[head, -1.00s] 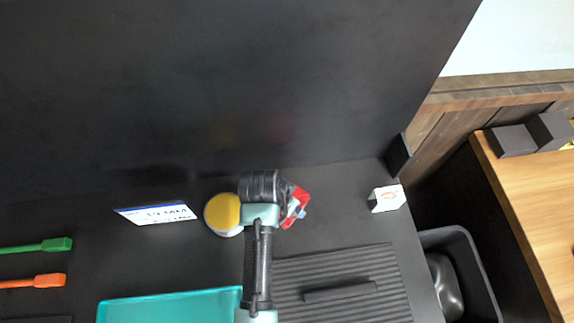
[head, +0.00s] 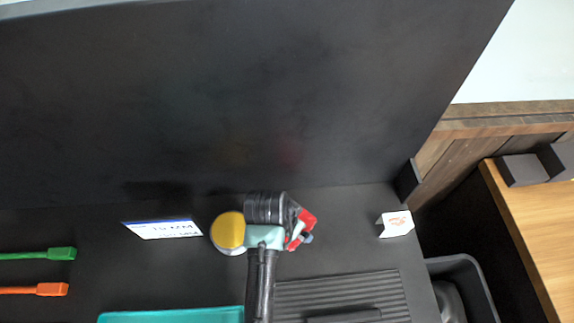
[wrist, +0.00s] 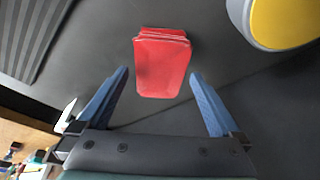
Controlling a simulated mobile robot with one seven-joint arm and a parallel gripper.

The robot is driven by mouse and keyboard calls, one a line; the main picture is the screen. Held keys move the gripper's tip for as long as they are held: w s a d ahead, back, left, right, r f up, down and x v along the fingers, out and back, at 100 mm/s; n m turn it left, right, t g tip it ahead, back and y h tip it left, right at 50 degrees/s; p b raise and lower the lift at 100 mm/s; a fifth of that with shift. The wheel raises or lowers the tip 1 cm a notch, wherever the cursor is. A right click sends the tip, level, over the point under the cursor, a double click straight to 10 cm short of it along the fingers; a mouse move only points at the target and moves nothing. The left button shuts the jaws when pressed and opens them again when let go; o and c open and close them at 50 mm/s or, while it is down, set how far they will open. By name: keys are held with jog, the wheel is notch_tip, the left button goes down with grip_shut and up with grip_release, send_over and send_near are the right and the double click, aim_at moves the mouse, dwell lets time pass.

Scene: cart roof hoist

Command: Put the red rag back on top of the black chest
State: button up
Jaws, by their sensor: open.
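The red rag (wrist: 162,62) is a folded, box-like bundle on the dark surface in the wrist view. It lies ahead of my open gripper (wrist: 158,76), between the lines of its two blue fingers. I see no finger closed on it. In the head view the rag (head: 307,220) shows only in part beside my gripper (head: 303,237), which hides the rest. A dark ribbed top with a bar handle (head: 345,290), lower right of my gripper, may be the black chest; its sides are not visible. Its ribs also show in the wrist view (wrist: 30,35).
A yellow-topped round container (head: 228,231) stands close left of my gripper. A white sign (head: 163,229), a teal tray (head: 170,317) and green (head: 62,254) and orange (head: 52,289) handles lie further left. A white card (head: 396,224) stands right. A large dark panel (head: 230,90) rises behind.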

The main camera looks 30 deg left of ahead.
jog(key=v, duration=1)
jog(key=shift+r+b, duration=0.35)
jog(key=shift+b, duration=0.05)
jog(key=shift+s, duration=0.2)
